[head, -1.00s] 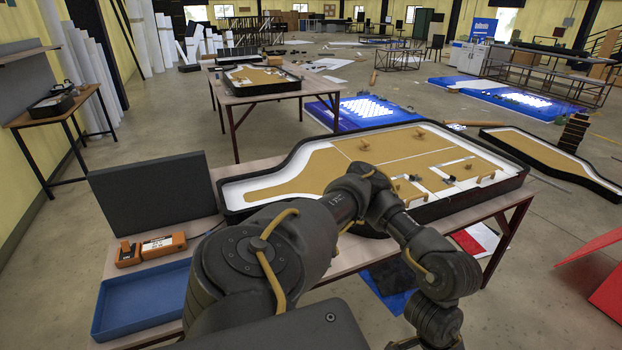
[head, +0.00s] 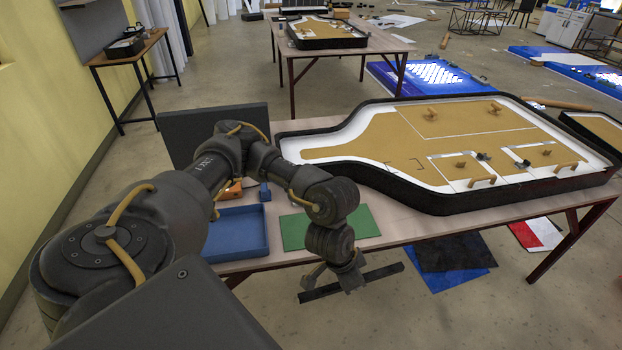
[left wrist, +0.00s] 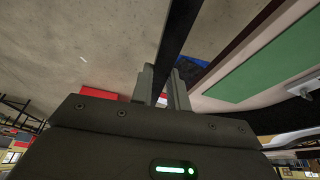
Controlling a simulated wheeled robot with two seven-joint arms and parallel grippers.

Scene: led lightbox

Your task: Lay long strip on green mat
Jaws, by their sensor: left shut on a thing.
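A long dark strip (head: 384,274) is held in my left gripper (head: 347,284), which is shut on it near its middle. The strip lies crosswise in front of the table's front edge, over the floor, clear of the mat. In the left wrist view the strip (left wrist: 180,32) runs upward from between the fingers (left wrist: 164,88). The green mat (head: 366,222) lies flat on the table behind the gripper, partly covered by my left arm. The mat also shows at the right of the left wrist view (left wrist: 255,65). My right gripper is not in view.
A blue tray (head: 232,252) sits left of the mat. A large black-rimmed lightbox tray (head: 440,203) with a tan panel fills the table's right side. A dark upright panel (head: 182,135) stands behind my arm. A narrow strip of bare tabletop (head: 395,232) lies right of the mat.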

